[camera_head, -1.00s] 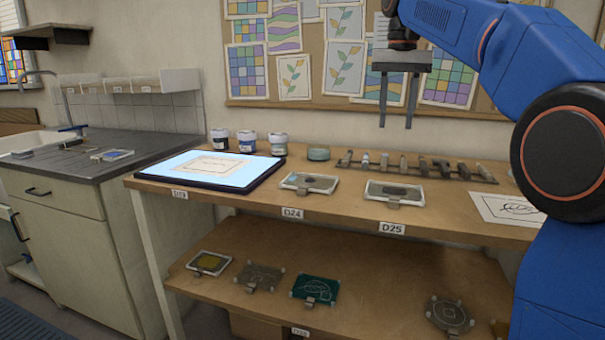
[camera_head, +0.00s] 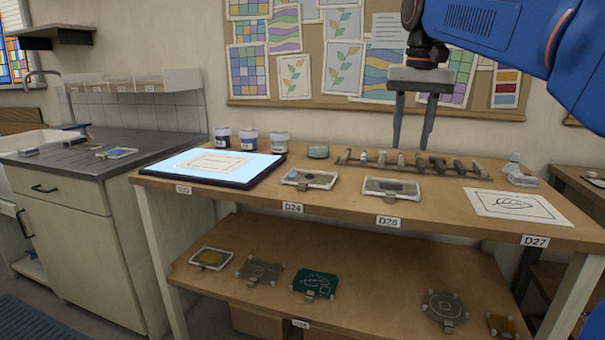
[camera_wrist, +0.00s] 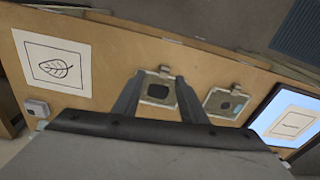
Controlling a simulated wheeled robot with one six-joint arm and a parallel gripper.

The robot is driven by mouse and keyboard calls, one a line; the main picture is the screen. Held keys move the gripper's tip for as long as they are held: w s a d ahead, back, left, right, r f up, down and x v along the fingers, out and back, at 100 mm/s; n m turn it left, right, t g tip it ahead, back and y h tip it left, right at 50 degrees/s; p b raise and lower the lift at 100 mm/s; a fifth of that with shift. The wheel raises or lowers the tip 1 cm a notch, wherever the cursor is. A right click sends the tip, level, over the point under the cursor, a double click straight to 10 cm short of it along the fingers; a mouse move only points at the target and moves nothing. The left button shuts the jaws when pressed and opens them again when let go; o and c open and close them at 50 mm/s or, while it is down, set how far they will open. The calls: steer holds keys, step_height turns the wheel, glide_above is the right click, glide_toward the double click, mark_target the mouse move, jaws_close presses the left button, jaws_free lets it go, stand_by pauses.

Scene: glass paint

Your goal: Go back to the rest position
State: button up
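My gripper (camera_head: 413,121) hangs above the back of the wooden workbench (camera_head: 340,201), in front of the pinboard. Its two fingers point down with a gap between them, and nothing is held. In the wrist view the open fingers (camera_wrist: 158,91) spread over the bench, with the framed piece with a dark patch (camera_wrist: 160,90) showing between them. My blue arm reaches in from the upper right.
On the bench are a lit light pad (camera_head: 214,167), several jars, a tool rack (camera_head: 410,163), two framed pieces (camera_head: 309,179) (camera_head: 392,188) and a leaf drawing (camera_head: 516,206). Several small plates lie on the lower shelf. A sink counter (camera_head: 95,150) stands left.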

steer(key=s+d+f+n+t, duration=0.1)
steer(key=s+d+f+t, duration=0.1)
steer(key=s+f, duration=1.2)
steer(key=s+d+f+n+t, duration=0.1)
steer(key=s+d+f, duration=0.2)
steer(key=s+f, duration=1)
step_height(320, 180, down, 6)
steer(key=shift+s+r+t, duration=0.1)
steer(key=shift+s+t, duration=0.25)
steer(key=shift+t, duration=0.05)
